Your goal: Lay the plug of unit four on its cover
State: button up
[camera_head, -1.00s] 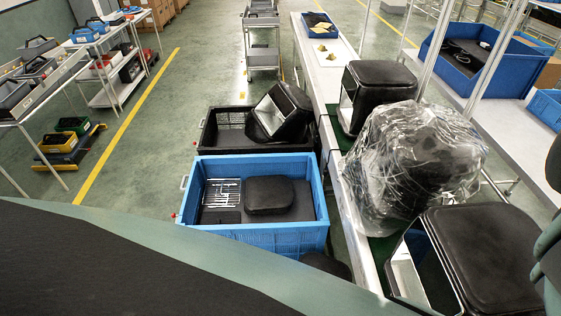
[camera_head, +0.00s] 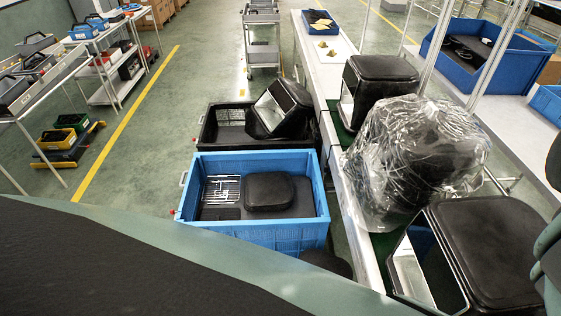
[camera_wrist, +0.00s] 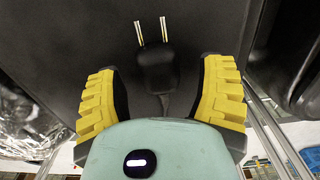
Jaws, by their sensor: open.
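A black plug (camera_wrist: 155,65) with two metal prongs shows in the wrist view, its prongs pointing to the top of the picture. Its cord (camera_wrist: 166,104) runs down towards my gripper's body. My gripper (camera_wrist: 162,82) is open, with a yellow finger on each side of the plug and gaps between. A broad black surface (camera_wrist: 60,35) lies behind the plug; it looks like a unit's cover. I cannot tell whether the plug touches it. In the head view a black-covered unit (camera_head: 490,245) stands at the lower right. No unit number is readable, and the plug is not visible there.
A plastic-wrapped unit (camera_head: 412,160) stands beyond the nearest unit, with another black unit (camera_head: 385,75) behind it on the conveyor. A blue crate (camera_head: 265,235) and a black crate (camera_head: 215,118) stand to the left. A blue bin (camera_head: 500,75) sits on the right-hand table.

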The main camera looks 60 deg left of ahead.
jog(key=shift+r, duration=0.1)
notch_tip(320, 180, up, 12)
dwell(1.0)
